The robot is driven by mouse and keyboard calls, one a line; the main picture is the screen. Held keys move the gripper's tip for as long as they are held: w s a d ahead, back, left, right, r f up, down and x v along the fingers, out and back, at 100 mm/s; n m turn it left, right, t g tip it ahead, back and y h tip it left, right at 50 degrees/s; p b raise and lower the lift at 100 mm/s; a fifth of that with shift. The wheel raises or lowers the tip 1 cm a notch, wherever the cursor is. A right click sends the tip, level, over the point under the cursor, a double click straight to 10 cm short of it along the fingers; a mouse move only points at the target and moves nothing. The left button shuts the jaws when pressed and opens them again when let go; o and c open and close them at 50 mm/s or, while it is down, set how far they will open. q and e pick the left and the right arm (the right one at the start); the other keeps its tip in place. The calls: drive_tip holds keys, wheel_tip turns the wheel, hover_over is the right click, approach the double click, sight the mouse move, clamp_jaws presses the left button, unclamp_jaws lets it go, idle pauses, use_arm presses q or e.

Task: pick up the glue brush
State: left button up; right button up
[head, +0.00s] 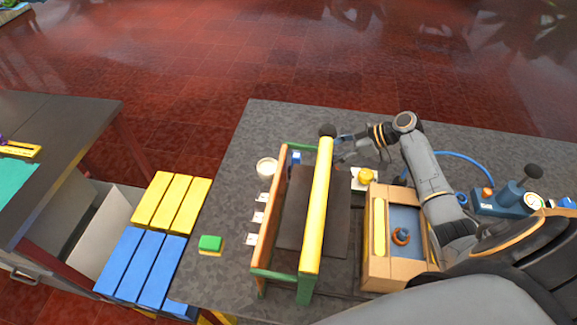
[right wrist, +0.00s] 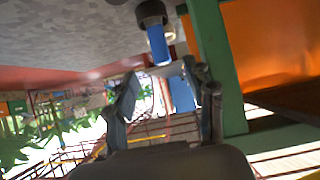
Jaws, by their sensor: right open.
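A thing with a black round head and a blue handle, which looks like the glue brush (head: 345,138), is by the far end of the yellow-topped rack (head: 315,215). In the right wrist view the blue handle (right wrist: 158,47) points down from its black head, just beyond my fingertips. My right gripper (head: 347,157) is open; in the right wrist view (right wrist: 165,88) its fingers are apart, and another blue patch (right wrist: 182,93) shows behind them. I see no contact with the handle. My left gripper is not in view.
A green rack post (right wrist: 215,65) stands close to my right fingers. A wooden box (head: 382,282) and a yellow object (head: 366,175) are right of the rack. A white cup (head: 266,168) is left of it. The table's far left part is mostly clear.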

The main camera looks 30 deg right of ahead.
sight(296, 160)
drive_tip(key=b+x, duration=0.1)
drive_tip(key=x, duration=0.6)
drive_tip(key=shift+w+a, duration=0.1)
drive_tip(key=shift+w, duration=0.05)
drive_tip(key=b+x, duration=0.1)
drive_tip(key=x, duration=0.2)
drive_tip(key=shift+w+a, duration=0.2)
drive_tip(key=shift+w+a+f, duration=0.25)
drive_tip(key=shift+w+a, duration=0.05)
drive_tip(key=shift+s+d+r, duration=0.1)
drive_tip(key=shift+s, duration=0.05)
drive_tip(key=c, duration=0.6)
clamp_jaws()
